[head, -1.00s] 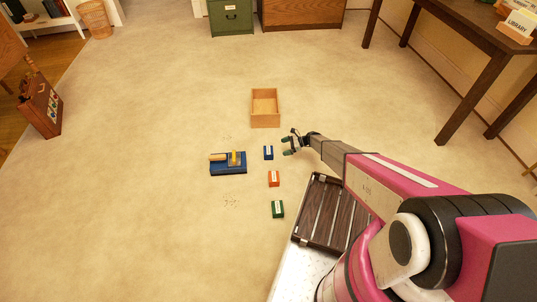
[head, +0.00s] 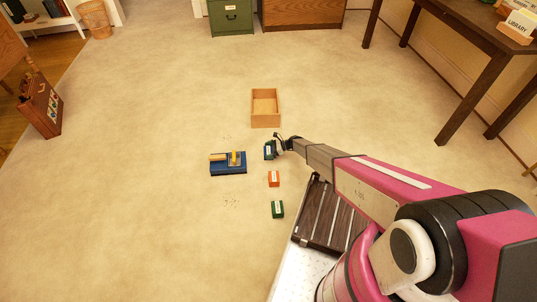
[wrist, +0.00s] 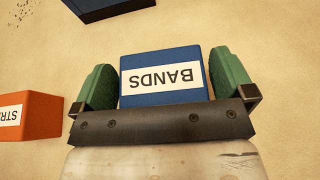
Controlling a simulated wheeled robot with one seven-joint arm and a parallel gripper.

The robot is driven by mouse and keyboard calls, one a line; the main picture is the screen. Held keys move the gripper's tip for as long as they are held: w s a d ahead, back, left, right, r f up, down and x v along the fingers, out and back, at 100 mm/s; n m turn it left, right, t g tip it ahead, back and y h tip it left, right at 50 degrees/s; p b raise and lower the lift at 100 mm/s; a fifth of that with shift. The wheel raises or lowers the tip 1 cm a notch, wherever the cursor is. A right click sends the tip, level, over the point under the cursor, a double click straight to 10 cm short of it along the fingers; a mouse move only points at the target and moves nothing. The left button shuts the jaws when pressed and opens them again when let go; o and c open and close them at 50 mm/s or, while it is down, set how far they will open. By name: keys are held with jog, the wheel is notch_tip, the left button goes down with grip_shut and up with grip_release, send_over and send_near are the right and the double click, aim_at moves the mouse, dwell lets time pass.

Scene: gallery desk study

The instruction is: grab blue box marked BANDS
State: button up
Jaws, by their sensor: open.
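The blue box marked BANDS (wrist: 162,62) sits on the carpet. In the wrist view its white label reads upside down. My gripper (wrist: 163,80) is open, with one green finger pad on each side of the box. A narrow gap shows at the left pad; the right pad is very near the box, and I cannot tell if it touches. In the head view my gripper (head: 275,146) is over the blue box (head: 267,153), partly hiding it.
An orange box (head: 274,179) and a green box (head: 277,209) stand in a row nearer me. An open wooden tray (head: 265,121) is behind. Open carpet surrounds these.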

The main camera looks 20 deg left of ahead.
jog(key=shift+a, duration=0.1)
jog(key=c, duration=0.8)
jog(key=shift+o, duration=0.2)
